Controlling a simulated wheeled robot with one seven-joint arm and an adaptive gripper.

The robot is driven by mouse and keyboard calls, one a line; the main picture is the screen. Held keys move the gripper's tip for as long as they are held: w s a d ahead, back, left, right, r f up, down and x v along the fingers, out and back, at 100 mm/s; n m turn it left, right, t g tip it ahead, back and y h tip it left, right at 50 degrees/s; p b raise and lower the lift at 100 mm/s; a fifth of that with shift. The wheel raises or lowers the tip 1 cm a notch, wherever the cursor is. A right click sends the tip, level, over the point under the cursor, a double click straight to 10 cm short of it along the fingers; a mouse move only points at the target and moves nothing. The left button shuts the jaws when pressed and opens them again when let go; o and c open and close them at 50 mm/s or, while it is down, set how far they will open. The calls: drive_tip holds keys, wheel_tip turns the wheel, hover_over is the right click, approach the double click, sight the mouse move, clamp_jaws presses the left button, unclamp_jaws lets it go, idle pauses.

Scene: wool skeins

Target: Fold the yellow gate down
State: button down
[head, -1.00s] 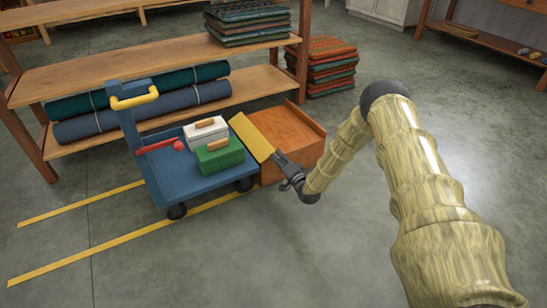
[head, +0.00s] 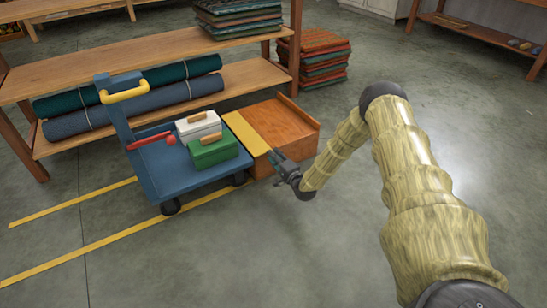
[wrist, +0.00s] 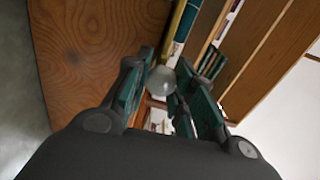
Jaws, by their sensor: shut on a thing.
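The yellow gate (head: 245,133) is a flat panel between the blue cart (head: 158,187) and the orange-brown wooden platform (head: 290,122). It lies nearly flat, its right side over the platform's near left part. My gripper (head: 276,158) is at the gate's near end, low beside the platform. In the wrist view, my gripper (wrist: 166,72) has its fingers on either side of a pale grey round knob (wrist: 161,80). The knob seems to belong to the gate, whose yellow edge (wrist: 178,30) shows just beyond. The fingers partly hide the knob.
A white case (head: 198,127) and a green case (head: 213,152) stand on the cart, beside a red lever (head: 150,140). A wooden shelf (head: 130,62) with rolled fabric is behind. Folded textiles (head: 320,62) are stacked behind the platform.

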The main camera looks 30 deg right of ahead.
drive_tip(key=shift+d, duration=0.15)
drive_tip(key=c, duration=1.2)
unclamp_jaws()
drive_tip(key=shift+s, duration=0.1)
drive_tip(key=s, duration=1.1)
drive_tip(key=shift+s+d, duration=0.2)
drive_tip(key=shift+s, duration=0.2)
